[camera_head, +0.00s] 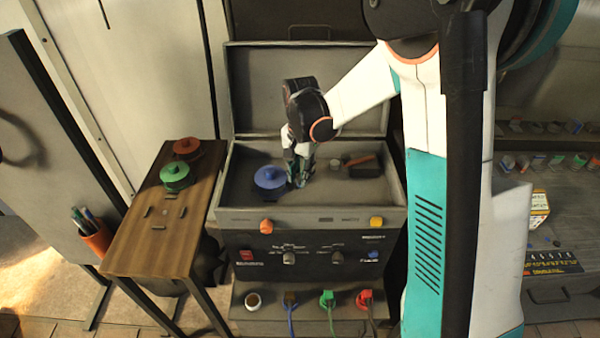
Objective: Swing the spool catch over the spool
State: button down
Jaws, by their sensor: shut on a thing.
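The blue spool (270,178) lies flat in the open bay of the grey machine (240,197), with a raised hub on top. My gripper (296,183) points down into the bay just right of the blue spool. It is shut on a small part that its fingers mostly hide, which by its place beside the spool seems to be the spool catch. I cannot make out the catch's shape or its angle to the spool. Whether the fingers touch the spool's rim is too small to tell.
The machine's lid (300,85) stands open behind the bay. A dark block with an orange-brown bar (364,165) sits right of my gripper. A green spool (175,177) and a red spool (186,147) rest on the wooden side table (160,235). Colored cable plugs (327,300) are at the machine's base.

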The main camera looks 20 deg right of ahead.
jog(key=shift+w+d+n+b, duration=0.15)
jog(key=shift+w+d+n, duration=0.5)
jog(key=shift+n, duration=1.9)
jog(key=shift+w+d+n+b, duration=0.3)
jog(key=shift+d+n, duration=0.55)
jog(key=shift+n, duration=1.75)
jog(key=shift+w+d+n+b, duration=0.1)
jog(key=shift+w+d+n, duration=0.6)
jog(key=shift+n, duration=1.85)
jog(key=c, duration=1.3)
grip_release()
jog(key=shift+c, duration=0.2)
notch_tip(320, 180, up, 12)
